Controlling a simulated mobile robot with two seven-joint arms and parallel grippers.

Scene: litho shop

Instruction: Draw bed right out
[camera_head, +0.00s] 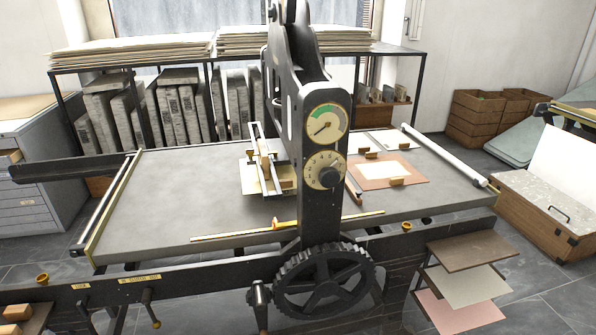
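The press bed (190,195) is a wide flat grey slab that lies level on the black press frame (200,280) and passes under the upright column (315,190). A dark and brass bar (112,205) runs along the bed's left end, and a pale round bar (445,155) runs along its right end. A large spoked black gear wheel (323,283) is on the near side of the frame, below the column. The column hides the middle of the bed. Neither of my grippers shows in the view.
A yellow rule (225,235) lies along the bed's near side. A brown board with a white sheet (388,170) lies on the bed's right part. Wooden chest (540,215) and fanned shelves (465,280) stand at right, a grey drawer cabinet (30,180) at left.

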